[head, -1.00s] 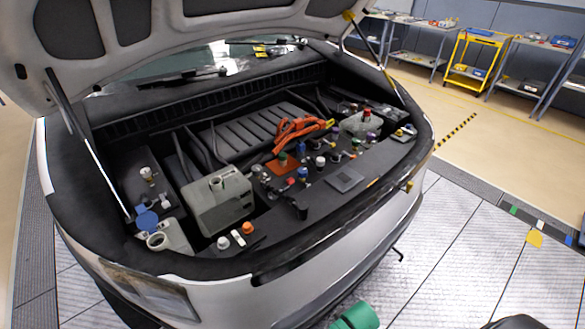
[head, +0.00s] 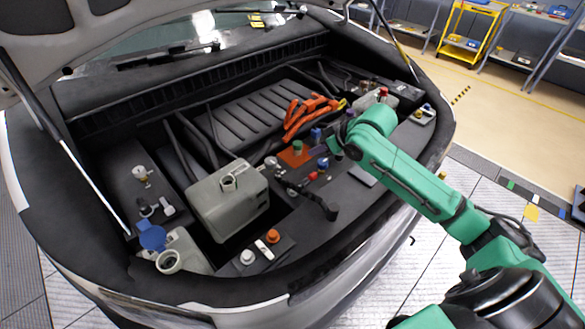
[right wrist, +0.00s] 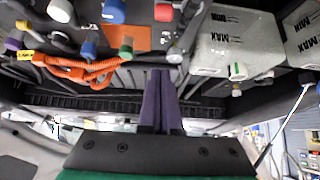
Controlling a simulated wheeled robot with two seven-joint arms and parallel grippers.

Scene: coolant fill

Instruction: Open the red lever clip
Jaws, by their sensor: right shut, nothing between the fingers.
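A small red part (head: 312,176) sits beside a blue cap (head: 323,163) on the dark panel at the front right of the engine bay. It is likely the red lever clip, but its shape is too small to tell. A red part also shows at the top of the right wrist view (right wrist: 163,12), above my fingertips. My right gripper (head: 336,147) reaches over the panel from the right, partly hidden by its own arm. In the right wrist view its purple fingers (right wrist: 160,75) are shut together with nothing between them. My left gripper is not in view.
A grey reservoir (head: 228,200) stands left. The raised hood and its strut (head: 60,140) bound the bay. A second red cap (head: 383,91) is farther back.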

